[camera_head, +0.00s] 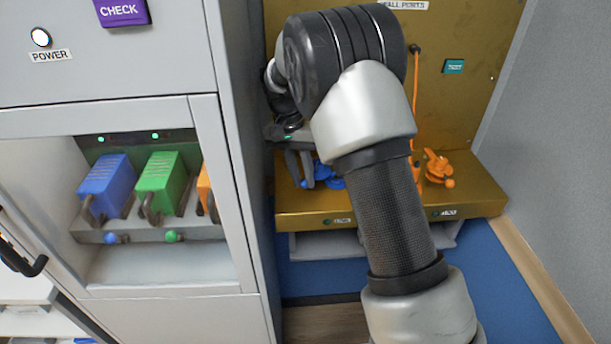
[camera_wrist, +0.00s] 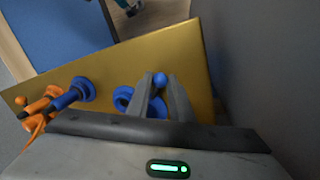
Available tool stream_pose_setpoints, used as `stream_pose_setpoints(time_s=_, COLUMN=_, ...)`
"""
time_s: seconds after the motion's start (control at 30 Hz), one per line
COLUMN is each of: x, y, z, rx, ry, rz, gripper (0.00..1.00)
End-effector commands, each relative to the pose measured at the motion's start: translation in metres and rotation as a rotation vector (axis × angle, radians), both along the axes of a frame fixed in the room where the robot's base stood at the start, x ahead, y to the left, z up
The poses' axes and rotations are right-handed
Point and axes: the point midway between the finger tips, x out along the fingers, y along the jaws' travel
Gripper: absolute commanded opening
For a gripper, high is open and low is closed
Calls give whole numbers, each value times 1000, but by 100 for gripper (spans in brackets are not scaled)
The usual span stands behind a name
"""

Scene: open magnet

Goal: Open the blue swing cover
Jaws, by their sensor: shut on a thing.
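The blue swing cover (camera_wrist: 157,104) is on the gold ledge (camera_wrist: 185,50) in the wrist view, partly hidden by my fingers. Its small round blue knob (camera_wrist: 160,79) sits between my fingertips. My gripper (camera_wrist: 159,84) is shut on this knob, with one grey finger on each side. In the head view my gripper (camera_head: 299,181) points down at the ledge's left end, beside blue parts (camera_head: 333,174) that my arm partly hides. How far the cover is swung is hard to tell.
A second blue round part with a dark blue stem (camera_wrist: 72,93) and an orange fitting (camera_wrist: 40,104) share the ledge. An orange cable (camera_head: 415,95) hangs on the gold back panel (camera_head: 460,110). A grey cabinet (camera_head: 235,130) stands close on the left.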

Motion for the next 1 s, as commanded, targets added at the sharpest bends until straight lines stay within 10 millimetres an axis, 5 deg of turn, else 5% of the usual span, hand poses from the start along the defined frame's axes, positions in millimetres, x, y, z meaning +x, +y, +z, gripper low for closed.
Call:
stream_pose_setpoints(time_s=0.27, x=1, y=-1, z=1, rx=-1, ry=-4, rz=0, gripper=0)
stream_pose_setpoints(time_s=0.3, x=1, y=-1, z=1, rx=-1, ry=-4, rz=0, gripper=23)
stream_pose_setpoints(time_s=0.4, x=1, y=-1, z=1, rx=0, ry=-3, rz=0, gripper=38)
stream_pose_setpoints(time_s=0.77, x=1, y=0, z=6, rx=1, ry=-4, rz=1, gripper=38)
stream_pose_setpoints(time_s=1.0, x=2, y=0, z=47, rx=1, ry=-6, rz=0, gripper=38)
